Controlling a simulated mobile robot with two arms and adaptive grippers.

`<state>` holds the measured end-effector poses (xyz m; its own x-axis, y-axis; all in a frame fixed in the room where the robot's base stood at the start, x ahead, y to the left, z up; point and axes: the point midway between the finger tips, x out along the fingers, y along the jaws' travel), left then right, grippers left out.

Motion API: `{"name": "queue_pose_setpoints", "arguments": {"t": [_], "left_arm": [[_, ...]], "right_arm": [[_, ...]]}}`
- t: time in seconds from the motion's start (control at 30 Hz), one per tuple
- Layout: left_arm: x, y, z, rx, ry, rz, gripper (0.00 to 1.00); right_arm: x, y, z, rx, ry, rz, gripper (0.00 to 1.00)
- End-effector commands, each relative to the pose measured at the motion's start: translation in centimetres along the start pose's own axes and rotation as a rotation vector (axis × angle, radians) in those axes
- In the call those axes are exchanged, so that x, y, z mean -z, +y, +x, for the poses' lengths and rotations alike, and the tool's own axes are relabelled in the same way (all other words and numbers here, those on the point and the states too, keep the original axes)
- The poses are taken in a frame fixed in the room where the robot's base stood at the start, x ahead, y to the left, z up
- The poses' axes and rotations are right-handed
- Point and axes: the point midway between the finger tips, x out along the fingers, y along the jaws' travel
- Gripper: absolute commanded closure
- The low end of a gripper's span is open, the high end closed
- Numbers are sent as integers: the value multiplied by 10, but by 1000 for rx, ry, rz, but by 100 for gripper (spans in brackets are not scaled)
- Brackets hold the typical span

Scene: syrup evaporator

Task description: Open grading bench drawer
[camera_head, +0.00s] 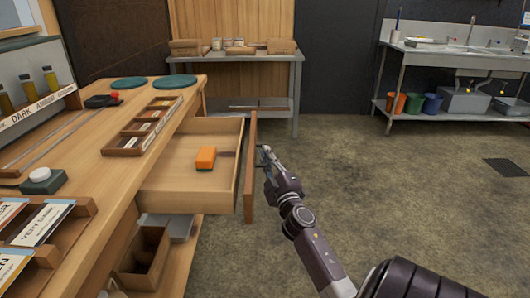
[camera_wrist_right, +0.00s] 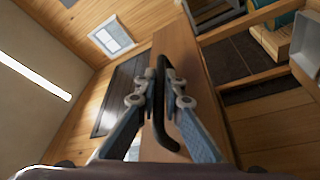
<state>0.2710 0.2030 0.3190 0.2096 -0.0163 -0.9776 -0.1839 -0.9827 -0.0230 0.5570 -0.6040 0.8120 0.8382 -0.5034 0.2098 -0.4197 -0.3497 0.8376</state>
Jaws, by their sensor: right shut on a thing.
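The grading bench drawer (camera_head: 170,180) stands pulled well out of the wooden grading bench (camera_head: 178,98). Its upright front panel (camera_head: 250,170) faces right in the head view, and its inside shows from above. My right gripper (camera_head: 266,158) is at the outer side of that panel. In the right wrist view its fingers (camera_wrist_right: 160,88) are shut on the dark bar handle (camera_wrist_right: 162,125) of the drawer front (camera_wrist_right: 188,65). My left gripper is not in view.
An orange block (camera_head: 206,157) lies in the drawer. An open wooden box (camera_head: 145,255) is below it. A card tray (camera_head: 125,143) and green discs (camera_head: 175,82) are on the bench top.

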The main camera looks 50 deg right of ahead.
Motion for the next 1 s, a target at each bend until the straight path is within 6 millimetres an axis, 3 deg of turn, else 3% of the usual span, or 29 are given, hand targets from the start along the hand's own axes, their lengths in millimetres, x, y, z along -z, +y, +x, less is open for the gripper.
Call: {"name": "queue_pose_setpoints", "arguments": {"t": [0.1, 0.47, 1.0], "left_arm": [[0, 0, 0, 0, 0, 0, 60], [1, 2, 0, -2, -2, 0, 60], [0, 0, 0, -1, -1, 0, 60]], "right_arm": [[0, -1, 0, 2, -1, 0, 84], [-1, -2, -8, 3, -2, 1, 84], [-1, -2, -107, 2, -4, 2, 84]]}}
